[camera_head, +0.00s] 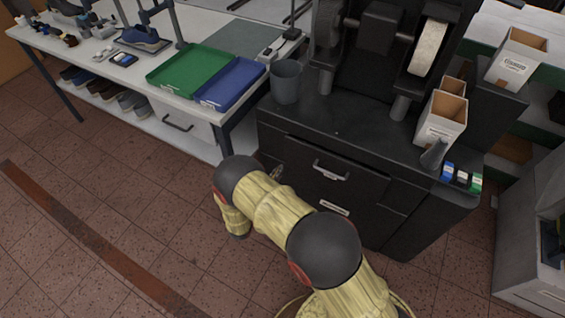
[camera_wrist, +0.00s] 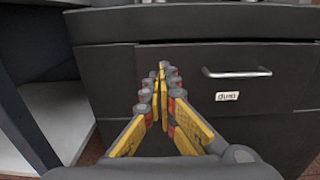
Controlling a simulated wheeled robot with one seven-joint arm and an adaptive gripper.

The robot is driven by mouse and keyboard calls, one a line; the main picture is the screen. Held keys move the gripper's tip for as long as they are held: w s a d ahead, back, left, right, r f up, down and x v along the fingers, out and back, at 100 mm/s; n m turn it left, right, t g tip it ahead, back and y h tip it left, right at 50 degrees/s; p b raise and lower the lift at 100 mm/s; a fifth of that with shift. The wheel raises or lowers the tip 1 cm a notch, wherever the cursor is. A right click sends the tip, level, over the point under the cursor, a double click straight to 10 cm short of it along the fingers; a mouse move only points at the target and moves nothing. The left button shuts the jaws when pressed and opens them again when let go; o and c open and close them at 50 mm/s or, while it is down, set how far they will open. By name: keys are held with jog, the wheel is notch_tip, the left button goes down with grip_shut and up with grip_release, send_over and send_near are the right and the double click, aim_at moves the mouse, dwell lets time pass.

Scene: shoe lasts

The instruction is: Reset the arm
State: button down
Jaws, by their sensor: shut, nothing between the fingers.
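My gripper (camera_wrist: 161,75) shows in the wrist view, with yellow and grey fingers that meet at the tips. It is shut with nothing between the fingers. It points toward the front of a dark cabinet (camera_wrist: 110,60), left of a drawer handle (camera_wrist: 237,72) and a small label reading "dund" or similar (camera_wrist: 227,96). In the head view my yellow arm (camera_head: 280,215) reaches up from the bottom toward the cabinet front; the gripper itself is hidden there behind the arm. I cannot tell the exact gap between fingertips and cabinet.
The black cabinet (camera_head: 395,165) carries a grey cup (camera_head: 286,82), a machine with a pale wheel (camera_head: 428,47) and boxes (camera_head: 441,122). A white workbench (camera_head: 200,108) holds a green tray (camera_head: 165,88) and a blue tray (camera_head: 226,100).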

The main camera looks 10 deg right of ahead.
jog(key=shift+s+a, duration=0.15)
jog(key=shift+s, duration=0.1)
jog(key=shift+f, duration=0.1)
